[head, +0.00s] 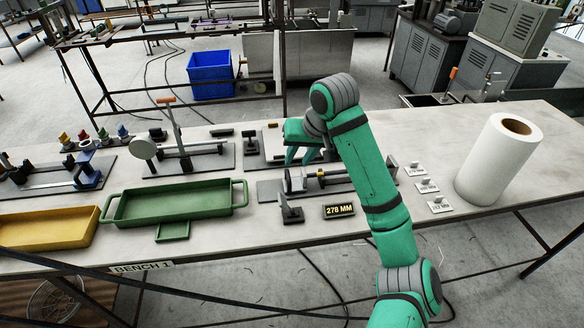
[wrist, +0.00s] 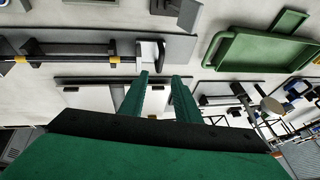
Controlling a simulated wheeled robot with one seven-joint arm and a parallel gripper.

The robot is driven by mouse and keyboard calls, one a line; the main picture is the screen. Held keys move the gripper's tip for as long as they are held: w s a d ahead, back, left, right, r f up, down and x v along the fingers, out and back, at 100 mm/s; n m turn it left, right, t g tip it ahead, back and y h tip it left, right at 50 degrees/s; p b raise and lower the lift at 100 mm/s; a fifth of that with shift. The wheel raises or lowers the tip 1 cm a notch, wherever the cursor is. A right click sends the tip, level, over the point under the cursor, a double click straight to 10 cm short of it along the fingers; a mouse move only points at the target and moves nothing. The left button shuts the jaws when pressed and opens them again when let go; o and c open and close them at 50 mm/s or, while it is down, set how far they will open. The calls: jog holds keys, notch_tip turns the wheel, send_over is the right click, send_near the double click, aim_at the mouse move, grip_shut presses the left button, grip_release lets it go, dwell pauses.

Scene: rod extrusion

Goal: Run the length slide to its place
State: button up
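The length gauge (head: 322,185) is a dark base with a rail along it, in the middle of the bench. A slide block with an upright plate (head: 290,182) stands near its left end; the wrist view shows this grey and black block (wrist: 150,53) at the end of the rail (wrist: 75,53). A black sign reading 276 MM (head: 339,211) stands in front. My gripper (head: 301,158) hangs just behind the gauge, fingers down. In the wrist view its two green fingers (wrist: 160,78) are apart with nothing between them, close to the slide block. My forearm hides part of the gauge's right side.
A green tray (head: 122,222) and a yellow tray (head: 45,228) lie left on the bench. Several white length labels (head: 440,205) and a white roll (head: 490,165) stand right. Other fixtures (head: 190,160) stand behind. The bench front right of the 276 MM sign looks clear.

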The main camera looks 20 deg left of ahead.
aim_at(288, 175)
jog(key=x, duration=0.9)
grip_shut()
